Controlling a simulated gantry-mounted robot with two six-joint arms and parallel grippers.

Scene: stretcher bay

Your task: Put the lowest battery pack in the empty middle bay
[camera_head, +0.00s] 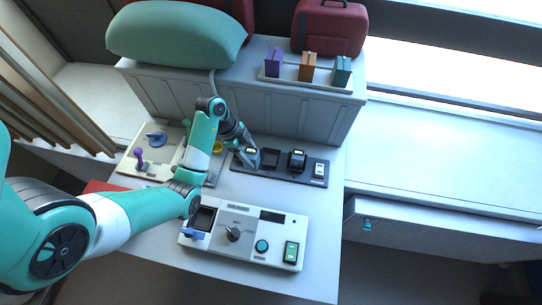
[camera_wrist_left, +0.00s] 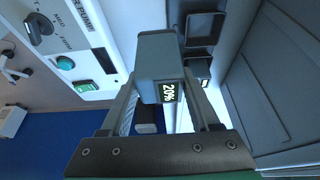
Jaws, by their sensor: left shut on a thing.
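The charging dock (camera_head: 285,176) is a dark strip in the middle of the table. Its middle bay (camera_head: 270,158) looks empty; an empty bay also shows in the left wrist view (camera_wrist_left: 205,28). A dark battery pack (camera_head: 297,161) stands in the bay to the right. My left gripper (camera_head: 249,153) is over the dock's left end, shut on a grey battery pack (camera_wrist_left: 160,62) whose lit display reads 20%. Whether this pack touches the dock is unclear. Another lit display shows near the dock in the wrist view (camera_wrist_left: 204,82). My right gripper is out of view.
A white control console (camera_head: 250,240) with a knob and buttons lies in front of the dock. A cream board (camera_head: 135,168) with small handles lies left. A grey cabinet (camera_head: 305,115) behind carries a tray of coloured boxes, a green cushion (camera_head: 175,33) and a red case (camera_head: 330,28).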

